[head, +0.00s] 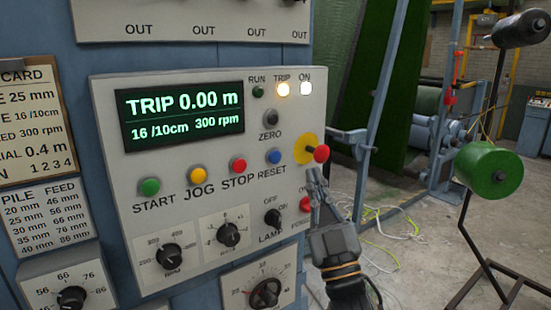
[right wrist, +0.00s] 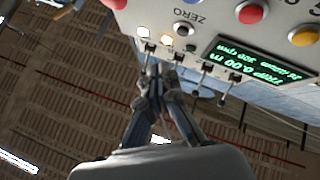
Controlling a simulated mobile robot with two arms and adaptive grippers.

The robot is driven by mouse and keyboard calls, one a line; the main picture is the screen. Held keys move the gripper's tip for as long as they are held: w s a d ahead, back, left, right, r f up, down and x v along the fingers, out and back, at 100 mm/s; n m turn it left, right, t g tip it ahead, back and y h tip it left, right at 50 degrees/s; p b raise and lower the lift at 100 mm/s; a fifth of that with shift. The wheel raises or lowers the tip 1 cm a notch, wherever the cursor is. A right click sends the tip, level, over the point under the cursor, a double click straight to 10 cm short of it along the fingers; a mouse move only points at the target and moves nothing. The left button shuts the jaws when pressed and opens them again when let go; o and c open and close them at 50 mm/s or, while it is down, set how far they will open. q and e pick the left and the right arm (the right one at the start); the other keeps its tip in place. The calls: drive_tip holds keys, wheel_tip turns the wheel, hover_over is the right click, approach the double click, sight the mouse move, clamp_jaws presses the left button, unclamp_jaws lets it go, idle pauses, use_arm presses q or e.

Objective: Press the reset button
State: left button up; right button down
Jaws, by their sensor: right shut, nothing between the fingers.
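The blue RESET button (head: 275,157) is on the white control panel (head: 190,240), right of the red STOP button (head: 238,166) and below the ZERO button (head: 269,117). My right gripper (head: 316,173) is shut and empty. In the head view its tips appear right of and slightly below the RESET button, just under the red mushroom button (head: 321,153) on its yellow plate. Whether the tips touch anything cannot be told. The right wrist view shows the shut fingers (right wrist: 153,68) and the tilted panel with its lamps; I cannot make out the blue button there. My left gripper is not in view.
The display (head: 180,115) reads TRIP 0.00 m. The TRIP lamp (head: 283,89) and ON lamp (head: 306,88) are lit; RUN is dark. A LAMP switch (head: 272,218) and a red button (head: 306,204) sit close by the gripper. A green roll (head: 488,171) stands at right.

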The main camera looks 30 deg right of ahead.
drive_tip(key=shift+w+a+b, duration=0.2)
drive_tip(key=shift+w, duration=2)
drive_tip(key=shift+w+a+b, duration=0.2)
drive_tip(key=shift+w, duration=1.95)
drive_tip(key=shift+w, duration=0.2)
drive_tip(key=shift+w, duration=0.25)
drive_tip(key=shift+w, duration=0.5)
drive_tip(key=shift+s, duration=0.95)
drive_tip(key=shift+s+d+p, duration=0.15)
drive_tip(key=shift+s+p, duration=0.05)
drive_tip(key=shift+s, duration=1.05)
drive_tip(key=shift+s+d+p, duration=0.1)
drive_tip(key=shift+s+p, duration=0.05)
drive_tip(key=shift+s, duration=1.05)
